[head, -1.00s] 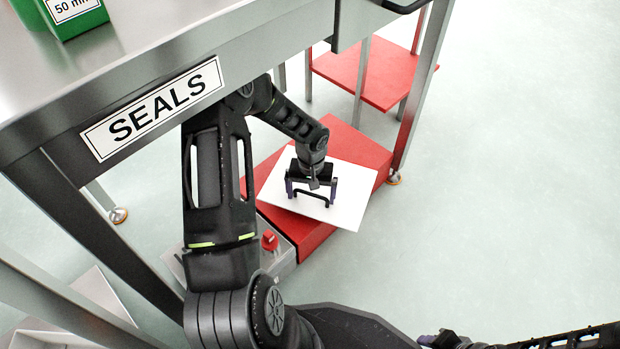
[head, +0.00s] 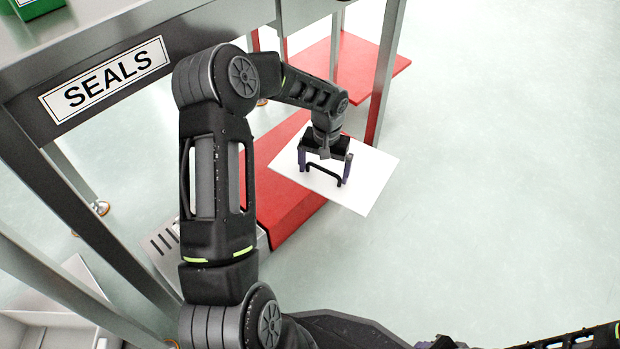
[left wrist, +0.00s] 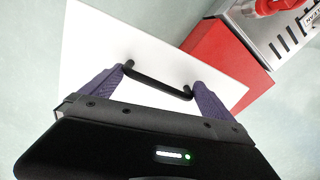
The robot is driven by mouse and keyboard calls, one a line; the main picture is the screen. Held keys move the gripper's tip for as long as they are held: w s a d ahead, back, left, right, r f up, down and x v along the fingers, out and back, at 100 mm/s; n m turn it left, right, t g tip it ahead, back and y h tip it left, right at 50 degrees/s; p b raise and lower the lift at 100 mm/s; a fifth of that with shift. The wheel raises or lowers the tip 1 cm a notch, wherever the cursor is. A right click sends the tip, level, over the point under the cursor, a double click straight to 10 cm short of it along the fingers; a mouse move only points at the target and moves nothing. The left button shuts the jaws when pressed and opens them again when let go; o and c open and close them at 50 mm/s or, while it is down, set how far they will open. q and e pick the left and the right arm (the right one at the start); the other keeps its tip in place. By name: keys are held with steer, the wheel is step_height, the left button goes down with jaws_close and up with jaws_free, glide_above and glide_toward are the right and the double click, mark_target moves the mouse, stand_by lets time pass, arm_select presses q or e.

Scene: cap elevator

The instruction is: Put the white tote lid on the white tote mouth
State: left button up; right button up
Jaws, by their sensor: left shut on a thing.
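The white tote lid (head: 372,182) is a flat white plate with a black bar handle (head: 324,172). My left gripper (head: 324,178) is shut on this handle, with its purple fingers at the two ends of the bar. In the left wrist view the lid (left wrist: 105,42) spreads beyond the fingers, and the handle (left wrist: 158,82) lies between them. The lid overlaps the right side of a red platform in the head view. A pale open box (head: 45,325), perhaps the white tote, is cut off at the lower left. My right gripper (head: 438,342) shows only in part at the bottom edge.
The red platform (head: 285,200) adjoins a grey slotted unit (head: 165,240) under the steel bench marked SEALS (head: 105,78). Steel legs (head: 388,60) stand near the lid. A red shelf (head: 350,62) is behind. The floor (head: 500,180) to the right is clear.

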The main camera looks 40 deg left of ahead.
arm_select(q)
steer(key=w+d+r+m, duration=0.2)
steer(key=w+d+r, duration=0.2)
steer(key=d+r, duration=0.4)
steer(key=w+d+r+m, duration=0.1)
steer(key=w+d+r, duration=0.4)
steer(key=d+r, duration=0.3)
steer(key=shift+d+r+m, duration=0.3)
steer(key=shift+d+m, duration=0.1)
steer(key=shift+d, duration=0.45)
